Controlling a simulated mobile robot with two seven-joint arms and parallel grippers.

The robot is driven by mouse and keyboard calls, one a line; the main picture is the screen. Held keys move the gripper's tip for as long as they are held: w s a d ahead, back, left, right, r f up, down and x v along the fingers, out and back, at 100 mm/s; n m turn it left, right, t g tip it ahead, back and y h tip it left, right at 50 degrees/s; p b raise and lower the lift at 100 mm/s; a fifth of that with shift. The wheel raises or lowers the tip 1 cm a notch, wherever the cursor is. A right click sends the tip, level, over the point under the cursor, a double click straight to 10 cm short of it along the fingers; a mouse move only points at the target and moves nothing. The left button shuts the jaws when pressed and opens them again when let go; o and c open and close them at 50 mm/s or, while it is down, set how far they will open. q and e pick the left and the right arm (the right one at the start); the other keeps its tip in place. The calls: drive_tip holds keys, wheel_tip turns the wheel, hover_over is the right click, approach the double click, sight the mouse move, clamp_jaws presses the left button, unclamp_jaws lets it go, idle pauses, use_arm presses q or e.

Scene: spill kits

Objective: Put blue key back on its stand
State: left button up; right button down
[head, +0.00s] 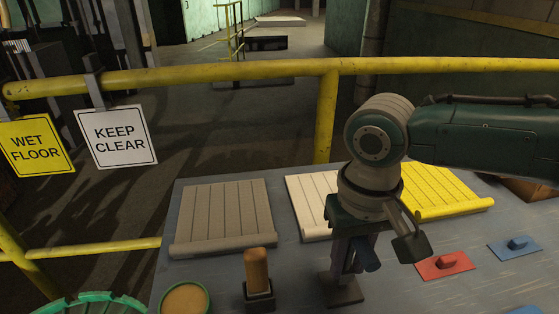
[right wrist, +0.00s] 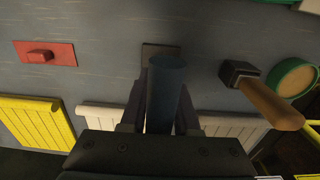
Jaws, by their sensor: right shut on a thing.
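My right gripper (head: 352,262) points down over the table and is shut on a dark blue bar, which I take to be the blue key (head: 368,255). My left gripper is not in view.
A brown-handled tool (head: 257,268) stands in a dark holder, near a round green-rimmed container (head: 184,299). Grey (head: 222,215), white (head: 312,205) and yellow (head: 440,192) slatted pads lie behind. Red (head: 444,265) and blue (head: 515,248) plates with knobs lie right. A yellow rail (head: 230,73) runs beyond.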

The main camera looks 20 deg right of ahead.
drive_tip(key=shift+f+b, duration=0.6)
drive_tip(key=shift+f, duration=0.6)
drive_tip(key=c, duration=0.6)
unclamp_jaws()
drive_tip(key=shift+o, duration=0.2)
drive_tip(key=shift+r, duration=0.1)
drive_tip(key=shift+r, duration=0.3)
wheel_tip(320, 180, up, 9)
drive_tip(key=shift+r+p, duration=0.15)
drive_tip(key=shift+p, duration=1)
drive_tip(key=shift+a, duration=0.1)
